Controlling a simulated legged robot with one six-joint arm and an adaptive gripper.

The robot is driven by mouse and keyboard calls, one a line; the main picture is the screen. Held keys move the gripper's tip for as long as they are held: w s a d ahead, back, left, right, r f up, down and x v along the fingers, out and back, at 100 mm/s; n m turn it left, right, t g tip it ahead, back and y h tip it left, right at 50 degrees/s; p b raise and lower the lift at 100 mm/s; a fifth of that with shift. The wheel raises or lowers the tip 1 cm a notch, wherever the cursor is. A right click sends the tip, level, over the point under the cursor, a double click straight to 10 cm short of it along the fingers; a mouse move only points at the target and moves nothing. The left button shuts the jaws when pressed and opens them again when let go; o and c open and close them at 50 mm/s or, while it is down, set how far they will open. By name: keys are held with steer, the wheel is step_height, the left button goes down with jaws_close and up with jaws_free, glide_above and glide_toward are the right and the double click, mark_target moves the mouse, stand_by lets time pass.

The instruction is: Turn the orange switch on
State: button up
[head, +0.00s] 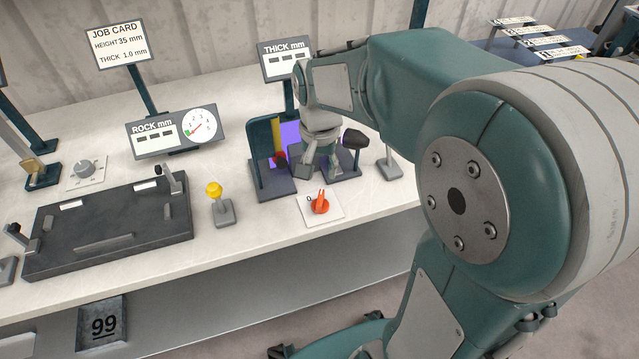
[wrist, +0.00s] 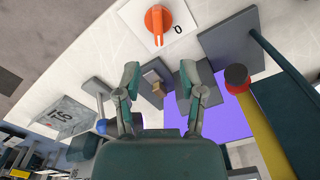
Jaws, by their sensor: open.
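The orange switch (head: 319,204) is a rotary knob on a white plate (head: 333,212) at the front of the bench. It also shows at the top of the wrist view (wrist: 158,22), with a black 0 printed beside it. Its handle does not line up with the 0 in the wrist view; any other mark on the plate is hidden or too small to read. My gripper (head: 319,168) is just behind the switch in the head view, pointing down at the bench. In the wrist view its two fingers (wrist: 158,80) are spread and empty, apart from the switch.
A yellow knob (head: 214,189) on a post and a dark bending bed (head: 110,225) are to the left. Bare bench lies around the switch plate.

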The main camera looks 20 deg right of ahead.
step_height(320, 180, up, 3)
steer(key=shift+f, duration=0.1)
stand_by(0.5)
steer(key=s+r+n+t, duration=0.2)
steer(key=s+n, duration=0.1)
steer(key=s, duration=0.4)
steer(key=s+r+n+t, duration=0.3)
steer(key=s, duration=0.4)
steer(key=shift+s+a+t, duration=0.15)
steer(key=shift+t, duration=0.15)
